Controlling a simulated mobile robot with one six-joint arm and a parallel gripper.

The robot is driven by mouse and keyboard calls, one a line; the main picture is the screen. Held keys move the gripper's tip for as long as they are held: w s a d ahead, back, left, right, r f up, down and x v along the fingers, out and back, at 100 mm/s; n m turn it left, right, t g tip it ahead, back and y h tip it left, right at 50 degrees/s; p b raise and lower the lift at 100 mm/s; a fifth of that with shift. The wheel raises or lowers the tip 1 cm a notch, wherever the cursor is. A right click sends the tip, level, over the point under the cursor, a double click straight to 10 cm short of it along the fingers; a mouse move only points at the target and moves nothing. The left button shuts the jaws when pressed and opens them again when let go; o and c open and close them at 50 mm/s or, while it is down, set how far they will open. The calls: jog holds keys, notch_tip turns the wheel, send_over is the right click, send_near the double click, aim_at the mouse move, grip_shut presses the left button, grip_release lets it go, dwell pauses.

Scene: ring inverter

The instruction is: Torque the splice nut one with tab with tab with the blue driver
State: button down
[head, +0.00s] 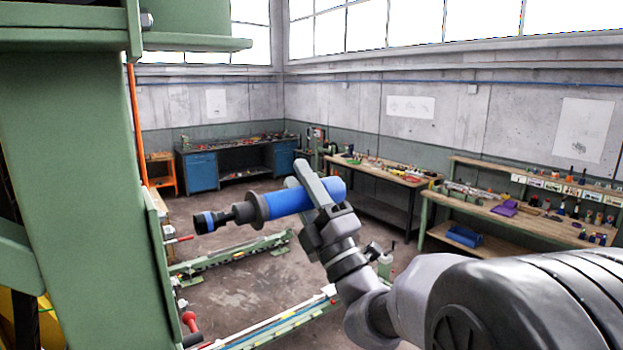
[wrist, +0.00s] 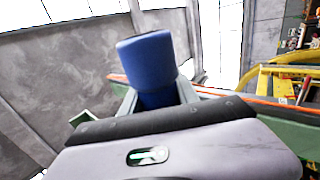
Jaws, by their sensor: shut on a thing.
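The blue driver (head: 285,203) is held by my gripper (head: 318,192) in the middle of the head view. Its dark nose and blue-ringed socket (head: 205,222) point left toward the green machine frame, apart from it. The wrist view also shows the driver's blue body (wrist: 147,62) between the two fingers of my gripper (wrist: 158,100). I cannot make out the splice nut with tab in either view.
A large green machine frame (head: 85,190) fills the left, with a red-knobbed handle (head: 189,320) low down. Green rails (head: 235,255) lie on the floor. Workbenches (head: 510,210) with tools and blue cabinets (head: 200,170) line the walls. Open floor lies between.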

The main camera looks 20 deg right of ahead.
jog(key=shift+s+a, duration=0.25)
jog(key=shift+a, duration=0.4)
jog(key=shift+s+a, duration=0.2)
jog(key=shift+a, duration=0.4)
jog(key=shift+s+a+p, duration=0.15)
jog(key=shift+a+p, duration=0.15)
jog(key=shift+a, duration=0.3)
jog(key=shift+s+a+p, duration=0.15)
jog(key=shift+a+p, duration=0.15)
jog(key=shift+a, duration=0.25)
dwell(1.7)
jog(key=shift+w+d, duration=0.25)
jog(key=shift+d, duration=0.5)
jog(key=shift+w+d, duration=0.2)
jog(key=shift+d, duration=0.55)
jog(key=shift+w+d, duration=0.25)
jog(key=shift+d, duration=0.5)
